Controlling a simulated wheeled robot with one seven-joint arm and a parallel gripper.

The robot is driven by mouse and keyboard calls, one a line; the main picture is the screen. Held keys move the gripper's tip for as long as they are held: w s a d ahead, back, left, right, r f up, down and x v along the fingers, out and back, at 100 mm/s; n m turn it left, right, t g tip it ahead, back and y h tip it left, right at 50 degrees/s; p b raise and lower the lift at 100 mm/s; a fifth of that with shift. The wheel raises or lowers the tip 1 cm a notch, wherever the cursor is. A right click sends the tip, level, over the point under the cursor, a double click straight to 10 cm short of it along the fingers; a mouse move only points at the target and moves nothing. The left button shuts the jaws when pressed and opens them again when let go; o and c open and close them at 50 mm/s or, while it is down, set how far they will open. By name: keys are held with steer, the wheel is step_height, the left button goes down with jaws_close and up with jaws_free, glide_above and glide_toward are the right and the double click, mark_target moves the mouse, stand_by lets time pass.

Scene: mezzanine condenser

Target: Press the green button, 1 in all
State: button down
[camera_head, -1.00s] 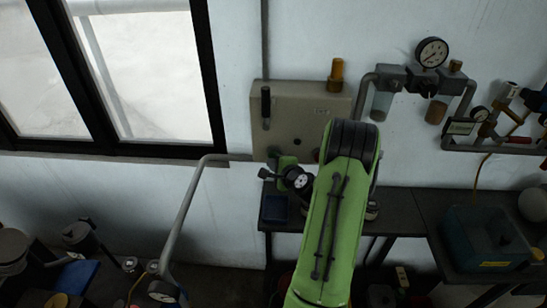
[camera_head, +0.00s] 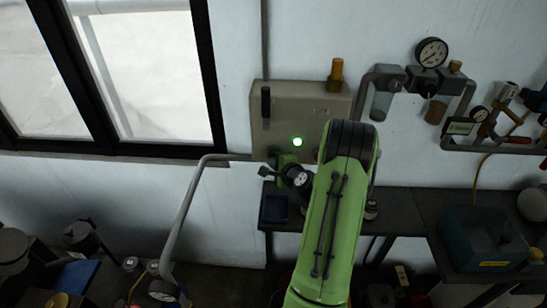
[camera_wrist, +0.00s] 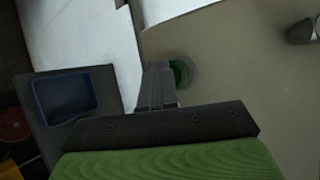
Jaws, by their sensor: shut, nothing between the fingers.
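The green button (camera_wrist: 180,73) is a dark green disc in a grey ring on the beige panel, seen in the wrist view. My gripper (camera_wrist: 158,70) is shut and empty, with its fingertips at the near side of the button, partly covering its ring. Whether they touch it cannot be told for sure. In the head view my gripper (camera_head: 274,153) is at the lower left of the beige control panel (camera_head: 318,104). A round green light (camera_head: 297,142) glows brightly on the panel, right of the gripper. The button itself is not clearly made out there.
A black handle (camera_head: 266,104) sticks out from the panel, and an amber beacon (camera_head: 337,70) stands on top. A grey pipe (camera_head: 190,205) runs at the left. Gauges and filter bowls (camera_head: 431,53) hang to the right. A blue tray (camera_wrist: 65,95) lies on the bench below.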

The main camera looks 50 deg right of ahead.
steer(key=shift+d, duration=0.1)
stand_by(0.3)
steer(key=shift+s+a+b, duration=0.5)
steer(key=shift+a+b, duration=0.15)
steer(key=shift+a, duration=0.1)
steer(key=s+a+b, duration=0.1)
steer(key=a, duration=0.1)
steer(key=s+a+b, duration=0.2)
steer(key=shift+s, duration=0.1)
stand_by(0.8)
